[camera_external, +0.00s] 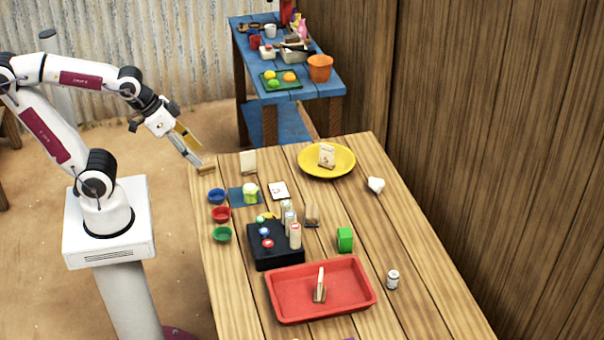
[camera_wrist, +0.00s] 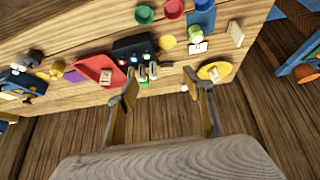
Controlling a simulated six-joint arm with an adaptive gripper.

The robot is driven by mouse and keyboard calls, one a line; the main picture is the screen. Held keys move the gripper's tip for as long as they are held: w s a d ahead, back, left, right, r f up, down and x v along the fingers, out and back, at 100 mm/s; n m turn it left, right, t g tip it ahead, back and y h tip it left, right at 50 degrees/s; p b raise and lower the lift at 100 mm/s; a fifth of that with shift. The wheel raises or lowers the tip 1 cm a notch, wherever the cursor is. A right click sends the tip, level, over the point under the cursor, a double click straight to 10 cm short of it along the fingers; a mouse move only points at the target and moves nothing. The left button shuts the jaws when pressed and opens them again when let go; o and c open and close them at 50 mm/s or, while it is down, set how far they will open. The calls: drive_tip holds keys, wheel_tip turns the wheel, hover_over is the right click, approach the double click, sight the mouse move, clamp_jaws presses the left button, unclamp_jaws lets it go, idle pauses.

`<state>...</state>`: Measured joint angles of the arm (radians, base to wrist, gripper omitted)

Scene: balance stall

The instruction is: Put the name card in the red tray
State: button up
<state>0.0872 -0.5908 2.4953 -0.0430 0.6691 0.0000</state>
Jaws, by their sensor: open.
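Several small cards are in view, and I cannot tell which is the name card. One pale card (camera_external: 248,162) stands near the table's far left edge and shows in the wrist view (camera_wrist: 236,34). A white card with a dark mark (camera_external: 279,190) is near the blue mat. A card in a wooden holder (camera_external: 326,155) stands on the yellow plate (camera_external: 345,172). Another card (camera_external: 320,284) stands in the red tray (camera_external: 350,301), which also shows in the wrist view (camera_wrist: 83,66). My gripper (camera_external: 198,150) is open and empty near the far left corner; its fingers (camera_wrist: 162,88) are spread apart.
A black box (camera_external: 275,256) with coloured buttons, several small bottles and a green block (camera_external: 345,239) stand mid-table. Blue, red and green bowls (camera_external: 221,214) line the left edge. A white bottle (camera_external: 393,280) stands right of the tray. The table's right side is mostly clear.

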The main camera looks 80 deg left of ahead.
drive_tip(key=s+a+g+y, duration=0.1)
drive_tip(key=s+a, duration=0.2)
drive_tip(key=s, duration=0.3)
drive_tip(key=shift+r+n, duration=0.35)
drive_tip(key=shift+n, duration=0.05)
